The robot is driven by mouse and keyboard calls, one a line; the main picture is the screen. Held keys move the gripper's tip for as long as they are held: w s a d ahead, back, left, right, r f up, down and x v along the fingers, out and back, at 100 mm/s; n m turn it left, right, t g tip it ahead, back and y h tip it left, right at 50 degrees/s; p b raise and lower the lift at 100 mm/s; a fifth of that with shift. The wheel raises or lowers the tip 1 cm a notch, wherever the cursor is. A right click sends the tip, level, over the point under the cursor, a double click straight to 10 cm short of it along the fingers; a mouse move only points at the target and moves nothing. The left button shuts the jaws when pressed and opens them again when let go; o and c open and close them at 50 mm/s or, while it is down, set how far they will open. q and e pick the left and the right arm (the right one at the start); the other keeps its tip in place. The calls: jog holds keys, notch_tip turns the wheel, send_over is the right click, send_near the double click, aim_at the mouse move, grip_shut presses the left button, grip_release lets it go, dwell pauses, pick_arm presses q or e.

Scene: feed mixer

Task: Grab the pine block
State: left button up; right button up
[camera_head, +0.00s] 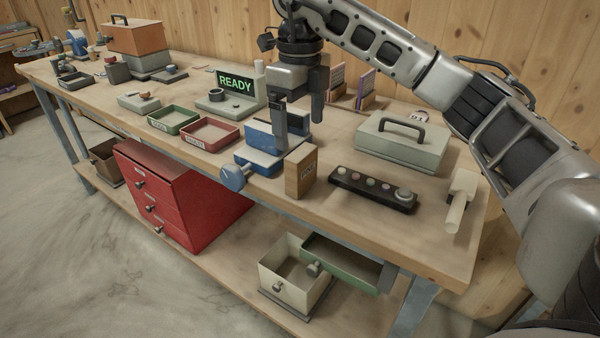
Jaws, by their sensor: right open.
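Nothing shows between the fingers. My left gripper is out of view.
A dark strip with several round knobs (372,189) lies right of the block. A grey-green case with a handle (402,149) stands behind it. Red (211,133) and green (174,121) trays and a READY display (236,83) are to the left. A pale mallet (460,198) lies far right.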

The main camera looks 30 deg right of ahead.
aim_at(301, 174)
notch_tip(301, 174, down, 12)
jog(key=shift+s+r+p, duration=0.15)
jog(key=shift+p, duration=0.15)
jog(key=c, duration=1.1)
